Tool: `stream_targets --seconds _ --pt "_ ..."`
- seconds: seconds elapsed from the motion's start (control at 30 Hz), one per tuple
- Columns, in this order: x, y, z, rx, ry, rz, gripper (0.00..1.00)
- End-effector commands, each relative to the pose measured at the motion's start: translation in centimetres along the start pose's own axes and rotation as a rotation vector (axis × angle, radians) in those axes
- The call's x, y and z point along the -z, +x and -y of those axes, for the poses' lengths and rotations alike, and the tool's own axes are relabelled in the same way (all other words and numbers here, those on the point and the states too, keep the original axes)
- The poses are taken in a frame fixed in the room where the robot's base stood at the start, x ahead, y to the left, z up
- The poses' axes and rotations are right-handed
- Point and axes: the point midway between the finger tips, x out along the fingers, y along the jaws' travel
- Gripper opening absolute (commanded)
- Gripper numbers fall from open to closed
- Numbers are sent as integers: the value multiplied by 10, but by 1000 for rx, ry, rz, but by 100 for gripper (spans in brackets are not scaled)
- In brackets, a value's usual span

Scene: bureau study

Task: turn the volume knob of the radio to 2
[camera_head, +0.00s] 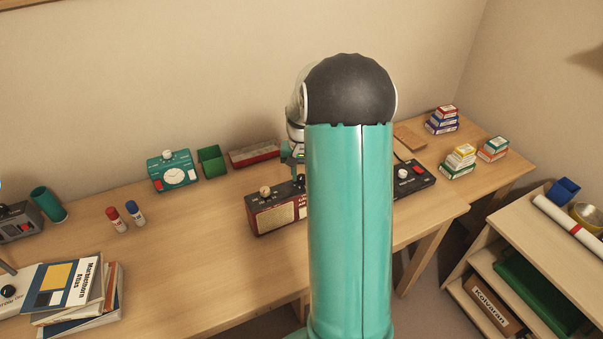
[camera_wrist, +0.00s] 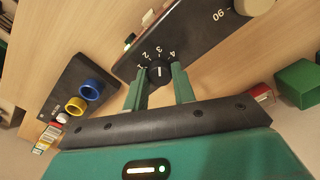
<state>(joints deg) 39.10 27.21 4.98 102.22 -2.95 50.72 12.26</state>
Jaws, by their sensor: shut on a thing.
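The radio (camera_head: 276,212) stands on the wooden desk, dark red with a cream speaker grille; my arm hides its right part in the head view. In the wrist view its dark top panel (camera_wrist: 190,32) fills the upper middle. The black volume knob (camera_wrist: 159,73) has a white pointer line and a dial marked 1 to 4 around it. The pointer points up in that view, near 3, but its exact setting is hard to read. My gripper (camera_wrist: 160,86) is shut on the knob, a green finger on each side.
A dark box (camera_head: 414,179) with a white knob stands right of the radio. Small stacked boxes (camera_head: 459,162) are at right. Desk in front-left of the radio is clear.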

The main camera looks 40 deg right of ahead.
Motion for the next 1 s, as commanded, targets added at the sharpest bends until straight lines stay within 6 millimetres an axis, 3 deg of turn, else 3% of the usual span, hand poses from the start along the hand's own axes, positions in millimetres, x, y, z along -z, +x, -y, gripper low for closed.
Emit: stream_targets --seconds 0.37,1.0 --pt "0 -1 0 0 -95 -1 3" --pt "1 -1 0 0 -564 -2 3"
